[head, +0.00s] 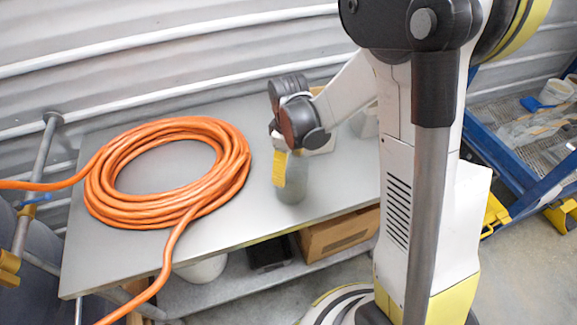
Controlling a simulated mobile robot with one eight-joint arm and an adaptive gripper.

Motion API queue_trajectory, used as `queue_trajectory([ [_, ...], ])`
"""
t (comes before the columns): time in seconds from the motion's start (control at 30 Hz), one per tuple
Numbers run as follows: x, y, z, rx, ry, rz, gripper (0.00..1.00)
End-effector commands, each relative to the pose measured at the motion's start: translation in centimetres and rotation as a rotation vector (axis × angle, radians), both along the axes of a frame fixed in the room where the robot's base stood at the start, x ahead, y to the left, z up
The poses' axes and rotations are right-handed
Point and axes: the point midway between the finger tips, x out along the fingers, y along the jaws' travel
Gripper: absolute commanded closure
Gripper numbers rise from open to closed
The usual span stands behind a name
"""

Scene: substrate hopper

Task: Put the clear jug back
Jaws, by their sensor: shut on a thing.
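The clear jug (294,188) is a greyish, see-through cylinder near the front right part of the grey table. It looks upright, and its base appears at or just above the tabletop; I cannot tell which. My gripper (281,168), with a yellow finger pad showing, reaches down over the jug's left side and is shut on it. The far finger and the jug's upper part are mostly hidden by my gripper and wrist.
A coiled orange hose (237,170) covers the left of the grey table (225,222) and trails off its front edge. Pale containers (364,122) stand behind my arm. A cardboard box (338,236) sits on the lower shelf. A blue rack (497,150) with tubs stands right.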

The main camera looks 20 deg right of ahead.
Motion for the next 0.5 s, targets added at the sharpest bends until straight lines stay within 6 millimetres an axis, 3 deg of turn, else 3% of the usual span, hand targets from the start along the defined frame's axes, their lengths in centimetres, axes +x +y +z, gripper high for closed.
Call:
queue_trajectory([
  [0.13, 0.0, 0.0, -0.42, 0.0, 0.0, 0.0, 0.55],
  [0.17, 0.0, 0.0, -0.36, 0.0, 0.0, 0.0, 0.08],
  [0.2, 0.0, 0.0, -0.29, 0.0, 0.0, 0.0, 0.0],
  [0.5, 0.0, 0.0, 0.19, 0.0, 0.0, 0.0, 0.0],
])
